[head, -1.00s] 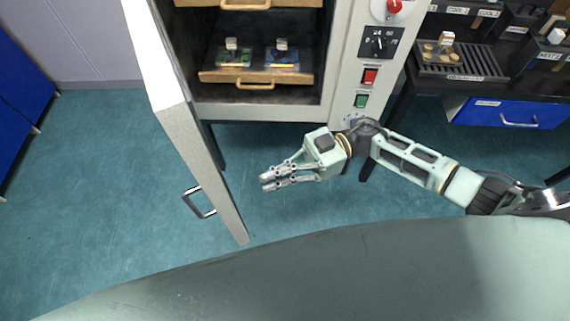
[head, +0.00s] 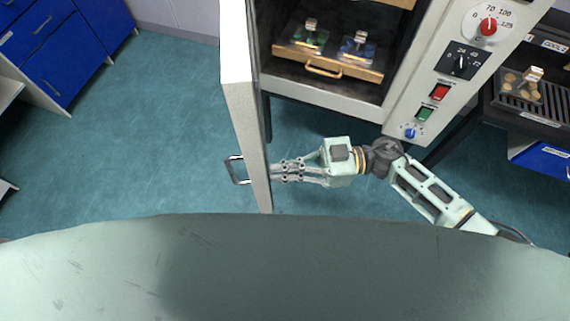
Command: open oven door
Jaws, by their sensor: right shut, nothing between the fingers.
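The oven (head: 328,98) stands at the top centre, its front open. Its door (head: 244,110) is swung well out on the left side and points towards me, seen nearly edge-on. The door's metal handle (head: 236,170) is on the outer, left face. My right gripper (head: 276,171) is shut and empty. Its fingertips are at the inner face of the door near its free end, touching or almost touching it. My left gripper is not in view.
Inside the oven, a wooden tray (head: 325,70) carries green and blue sample pieces. The control panel with a red knob (head: 488,27) is on the right. A dark rack table (head: 530,98) stands further right. Floor left of the door is clear up to blue cabinets (head: 50,45).

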